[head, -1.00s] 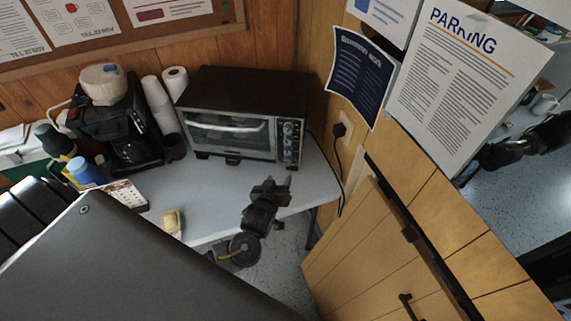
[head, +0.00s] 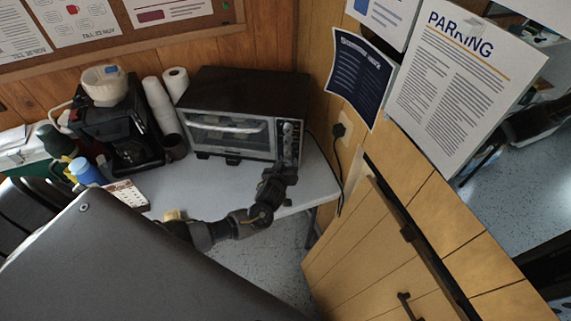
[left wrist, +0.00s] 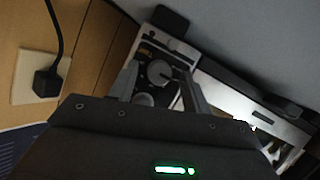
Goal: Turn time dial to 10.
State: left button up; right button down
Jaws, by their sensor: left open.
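The toaster oven (head: 235,115) stands on the grey table against the wood wall. Its control panel on the right carries a column of round dials (head: 288,130); their markings are too small to read. My left gripper (head: 283,167) is in front of the panel's lower end, covering part of it. In the left wrist view the panel appears turned over, and a round silver dial (left wrist: 160,72) with a dark pointer line lies between the open fingers. A second dial (left wrist: 143,99) is partly hidden behind the gripper body. I cannot tell whether the fingers touch the dial. My right gripper is not in view.
A coffee maker (head: 125,125), stacked cups (head: 158,105) and a paper roll (head: 176,83) stand left of the oven. A plugged-in cord (head: 341,165) hangs on the right wall beside wooden cabinets (head: 390,245). The table (head: 205,185) before the oven is mostly clear.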

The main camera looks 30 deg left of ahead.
pick_arm(q)
jog(key=shift+w, duration=0.1)
jog(key=c, duration=1)
